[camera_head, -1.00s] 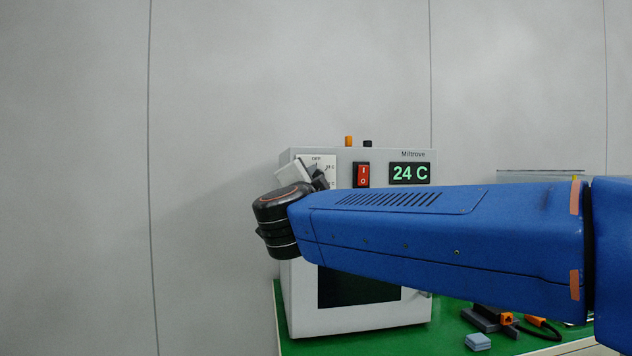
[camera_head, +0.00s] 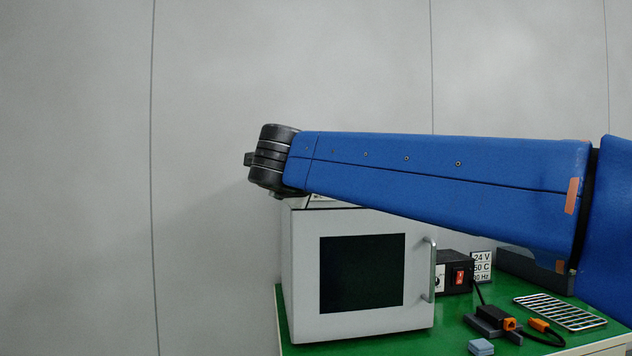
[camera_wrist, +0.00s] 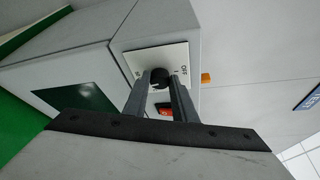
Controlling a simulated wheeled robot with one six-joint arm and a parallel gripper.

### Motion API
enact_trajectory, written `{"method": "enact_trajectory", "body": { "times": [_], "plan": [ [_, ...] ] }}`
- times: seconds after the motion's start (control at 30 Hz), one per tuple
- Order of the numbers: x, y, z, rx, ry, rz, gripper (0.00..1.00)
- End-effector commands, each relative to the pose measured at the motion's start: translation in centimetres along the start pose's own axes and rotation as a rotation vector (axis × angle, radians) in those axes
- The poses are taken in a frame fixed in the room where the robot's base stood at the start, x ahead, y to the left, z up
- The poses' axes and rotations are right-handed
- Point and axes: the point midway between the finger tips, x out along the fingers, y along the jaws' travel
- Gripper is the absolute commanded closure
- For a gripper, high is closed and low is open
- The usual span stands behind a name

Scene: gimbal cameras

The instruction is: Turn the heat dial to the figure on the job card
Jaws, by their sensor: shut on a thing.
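The heat dial is a black knob (camera_wrist: 160,77) on a white plate (camera_wrist: 172,59) marked OFF, in the wrist view. My gripper (camera_wrist: 160,82) is shut on the knob, one finger on each side. The fingers hide part of the plate's marks. The pale grey oven (camera_head: 300,275) stands on the green bench in the head view. My arm hides its dial and display there.
Right of the oven handle (camera_head: 431,270) is the black box (camera_head: 455,262) with a red switch. Orange connectors (camera_head: 510,324) with a cable, a wire rack (camera_head: 560,312) and a blue block (camera_head: 481,347) lie on the green bench (camera_head: 450,325). A red switch (camera_wrist: 163,109) shows between my fingers.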

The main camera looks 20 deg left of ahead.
Motion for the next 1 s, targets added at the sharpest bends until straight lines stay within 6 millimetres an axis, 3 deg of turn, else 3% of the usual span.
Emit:
{"method": "enact_trajectory", "body": {
  "times": [0.4,0.9,0.93,1.0],
  "plan": [
    [0.09,-0.04,-0.13,0.146,0.004,0.063,0.98],
    [0.09,0.01,-0.14,0.159,0.004,0.069,0.98],
    [0.1,0.02,-0.14,0.159,0.004,0.069,0.69],
    [0.09,-0.02,-0.13,0.159,0.004,0.069,0.57]
  ]
}}
